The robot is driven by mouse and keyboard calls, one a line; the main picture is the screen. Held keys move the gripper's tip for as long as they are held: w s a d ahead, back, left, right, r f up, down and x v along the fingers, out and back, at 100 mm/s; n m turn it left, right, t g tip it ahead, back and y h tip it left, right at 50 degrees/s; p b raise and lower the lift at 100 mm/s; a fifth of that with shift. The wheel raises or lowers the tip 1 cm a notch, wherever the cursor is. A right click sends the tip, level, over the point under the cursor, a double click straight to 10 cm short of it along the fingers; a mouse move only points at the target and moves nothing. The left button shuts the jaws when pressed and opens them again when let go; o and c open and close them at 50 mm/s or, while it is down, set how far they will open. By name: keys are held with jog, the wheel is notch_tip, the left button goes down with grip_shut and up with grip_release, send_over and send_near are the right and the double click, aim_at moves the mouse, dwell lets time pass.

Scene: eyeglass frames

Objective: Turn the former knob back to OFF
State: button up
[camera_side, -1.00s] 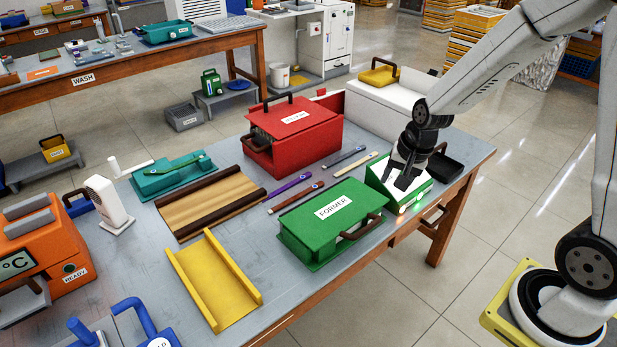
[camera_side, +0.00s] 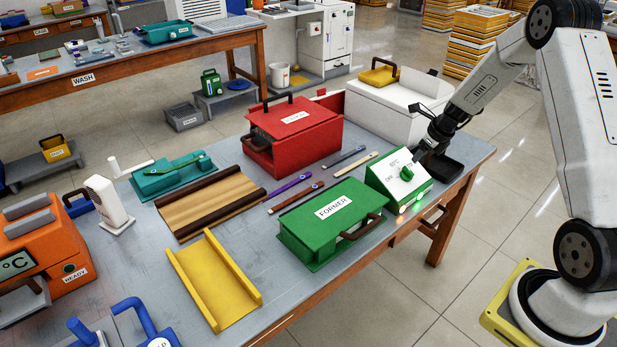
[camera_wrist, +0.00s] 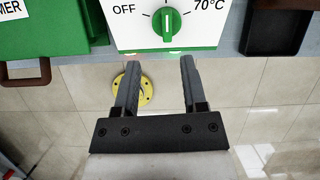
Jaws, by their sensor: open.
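The former's control box (camera_side: 388,187) is green with a white sloped face, at the right of the table. Its green knob (camera_side: 406,173) also shows in the wrist view (camera_wrist: 168,28), with its white mark upright, between OFF on the left and 70°C on the right. My gripper (camera_side: 418,156) is beside the box, apart from the knob. In the wrist view my gripper (camera_wrist: 158,64) is open and empty, its two fingers below the knob and not around it. The green former (camera_side: 333,222) is closed, left of the box.
A dark tray (camera_side: 444,168) lies right of the box, close to my gripper. A red lidded box (camera_side: 294,140) and a white box (camera_side: 385,103) stand behind. Two small lights glow on the box's front edge.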

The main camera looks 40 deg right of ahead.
aim_at(409, 169)
jog(key=shift+d+f+m, duration=0.2)
jog(key=shift+d+m, duration=0.2)
jog(key=shift+d, duration=0.1)
jog(key=shift+f, duration=0.1)
jog(key=shift+x, duration=3.8)
grip_shut()
